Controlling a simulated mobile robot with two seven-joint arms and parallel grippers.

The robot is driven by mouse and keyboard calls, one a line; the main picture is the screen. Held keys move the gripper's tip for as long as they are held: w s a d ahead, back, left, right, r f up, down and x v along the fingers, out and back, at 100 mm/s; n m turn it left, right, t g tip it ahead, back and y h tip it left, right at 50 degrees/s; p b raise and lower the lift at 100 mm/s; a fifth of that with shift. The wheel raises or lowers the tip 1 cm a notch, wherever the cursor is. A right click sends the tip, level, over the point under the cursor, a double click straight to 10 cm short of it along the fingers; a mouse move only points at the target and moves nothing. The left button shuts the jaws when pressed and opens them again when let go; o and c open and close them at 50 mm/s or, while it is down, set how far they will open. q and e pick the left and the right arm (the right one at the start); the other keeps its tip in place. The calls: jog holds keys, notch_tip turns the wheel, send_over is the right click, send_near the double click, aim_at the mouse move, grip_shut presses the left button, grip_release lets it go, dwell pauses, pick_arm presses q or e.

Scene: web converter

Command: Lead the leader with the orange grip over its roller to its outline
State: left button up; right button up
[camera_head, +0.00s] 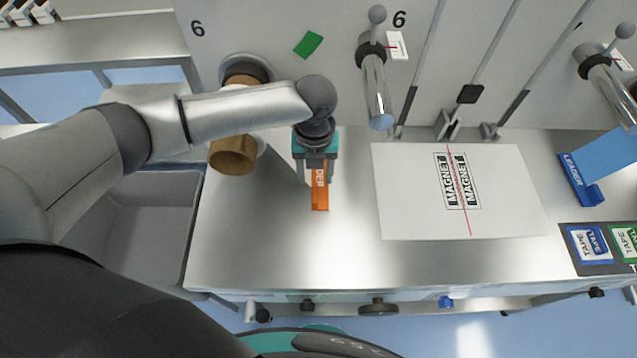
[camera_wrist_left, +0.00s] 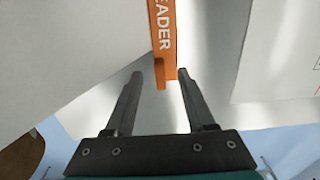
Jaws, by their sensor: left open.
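The orange grip (camera_head: 320,195), lettered "LEADER", stands over the steel table left of the white board; its upper part is hidden by my gripper. My left gripper (camera_head: 316,170) is open above it. In the left wrist view the orange grip (camera_wrist_left: 162,40) lies just beyond and between the two open fingertips (camera_wrist_left: 159,74), with a gap visible to the right finger. A chrome roller (camera_head: 376,92) sticks out of the wall right of my gripper. The white board (camera_head: 405,200) carries two black-framed "MAGNET" marks beside a red line. My right gripper is out of view.
A roll with a brown core (camera_head: 233,155) is left of my gripper, partly behind my arm. A blue "LEADER" grip (camera_head: 580,180) with a blue web stands at the right. Tape pads (camera_head: 590,243) lie front right. The table front (camera_head: 300,255) is clear.

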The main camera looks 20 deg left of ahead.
aim_at(315, 187)
pick_arm(q)
notch_tip(315, 187, down, 4)
jog(key=shift+f, duration=0.2)
grip_shut()
dwell(0.4)
